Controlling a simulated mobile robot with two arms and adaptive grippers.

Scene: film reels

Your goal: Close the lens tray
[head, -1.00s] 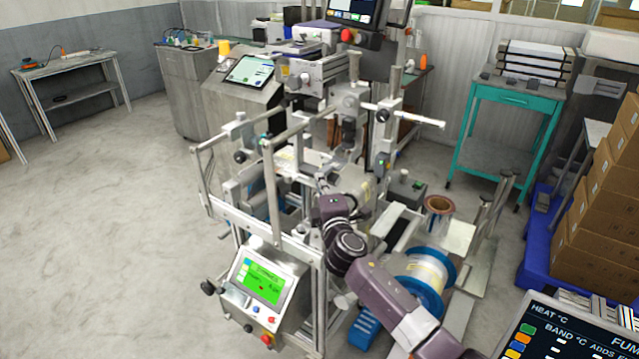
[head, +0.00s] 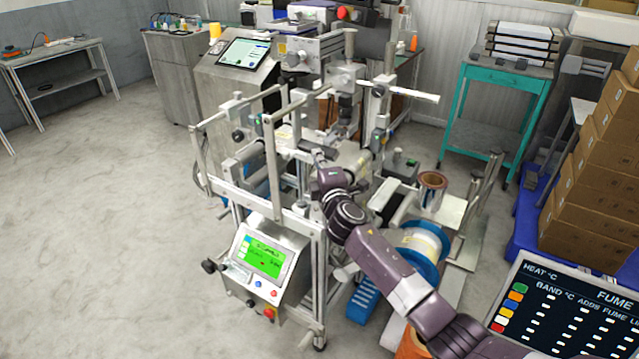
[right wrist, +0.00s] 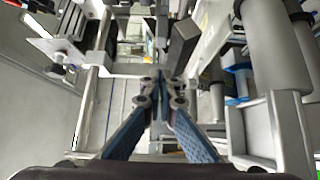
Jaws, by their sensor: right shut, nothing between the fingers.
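I cannot pick out a lens tray for certain in either view. My right arm reaches up from the lower right of the head view into the metal film machine (head: 268,175). My right gripper (head: 319,157) is small and partly hidden among the frame bars and rollers there. In the right wrist view its dark blue fingers (right wrist: 162,80) are together and empty, between metal rails and grey rollers. I cannot tell whether the fingertips touch any part of the machine. My left gripper is not in view.
A control box with a green screen (head: 264,257) is at the machine's front. A blue-flanged reel (head: 434,262) and a copper-coloured roll (head: 432,184) are to its right. Brown boxes (head: 590,200) stand at the far right. The floor at left is clear.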

